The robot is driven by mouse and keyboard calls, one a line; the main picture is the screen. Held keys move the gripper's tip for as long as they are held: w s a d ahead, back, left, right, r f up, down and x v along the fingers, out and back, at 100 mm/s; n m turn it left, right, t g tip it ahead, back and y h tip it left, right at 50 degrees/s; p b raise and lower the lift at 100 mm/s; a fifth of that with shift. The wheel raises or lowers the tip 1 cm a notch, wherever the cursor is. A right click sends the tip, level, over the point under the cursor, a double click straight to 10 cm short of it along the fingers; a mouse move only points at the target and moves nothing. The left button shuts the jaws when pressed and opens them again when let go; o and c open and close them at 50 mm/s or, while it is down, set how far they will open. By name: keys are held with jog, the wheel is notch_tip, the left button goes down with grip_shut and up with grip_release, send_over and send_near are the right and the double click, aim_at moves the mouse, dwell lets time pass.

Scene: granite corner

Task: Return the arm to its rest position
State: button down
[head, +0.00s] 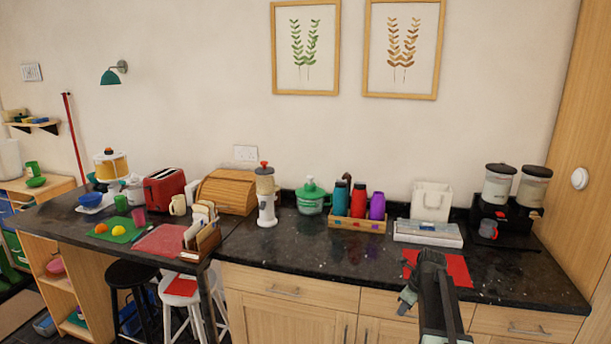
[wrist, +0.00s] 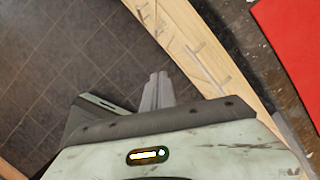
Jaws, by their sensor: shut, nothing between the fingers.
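My arm reaches up from the lower right in the head view, in front of the drawers and the counter's front edge. My gripper (head: 407,300) is at its end, small and dark there. In the wrist view my gripper (wrist: 158,80) is shut with its grey fingers together and nothing between them. It points over the dark tiled floor (wrist: 70,60), beside the wooden drawer fronts (wrist: 190,45). The fingers appear clear of the cabinet, though the exact gap is hard to tell.
The dark granite counter (head: 330,255) runs along the wall. A red mat (head: 457,268) lies on it behind my arm, also in the wrist view (wrist: 292,35). A white stool (head: 182,288) and a black stool (head: 130,275) stand at the left.

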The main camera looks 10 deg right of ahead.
jog(key=s+a+n+g, duration=0.1)
jog(key=s+a+n, duration=0.15)
jog(key=a, duration=0.55)
jog(key=s+a+n, duration=0.1)
jog(key=a+n, duration=0.3)
jog(key=a, duration=0.4)
jog(key=s+a+n+g, duration=0.1)
jog(key=s+a+n, duration=0.7)
jog(key=a+n, duration=0.15)
jog(key=s+d+n+g+h, duration=0.1)
jog(key=s+n, duration=0.5)
jog(key=n, duration=0.6)
jog(key=shift+f, duration=0.45)
jog(key=shift+d, duration=0.1)
